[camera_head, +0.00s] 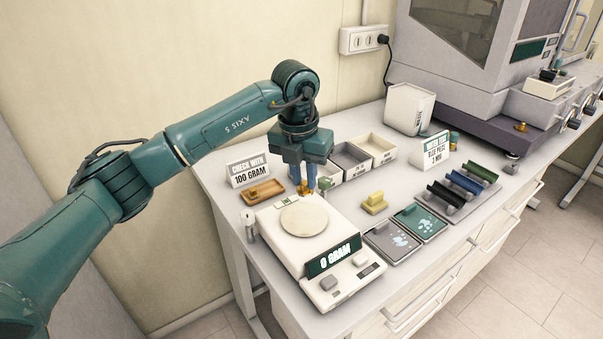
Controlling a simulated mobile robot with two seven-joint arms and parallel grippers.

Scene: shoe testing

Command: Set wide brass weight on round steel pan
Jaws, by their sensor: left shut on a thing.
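My left gripper (310,183) points down just behind the scale and is shut on a small brass weight (313,200), of which only the lower part shows below the fingers. Whether it is the wide one is hard to tell at this size. The round steel pan (304,221) is bare, on top of the white scale (281,240), in front and a little left of the gripper. The scale's display (333,256) reads 0 GRAM. My right gripper is not in view.
A wooden tray (266,191) with a small brass piece stands left of the gripper by a 100 GRAM sign (248,171). Open bins (350,158) stand close behind it. A yellow block (375,203), two pads (419,222) and a rack (464,191) lie to the right.

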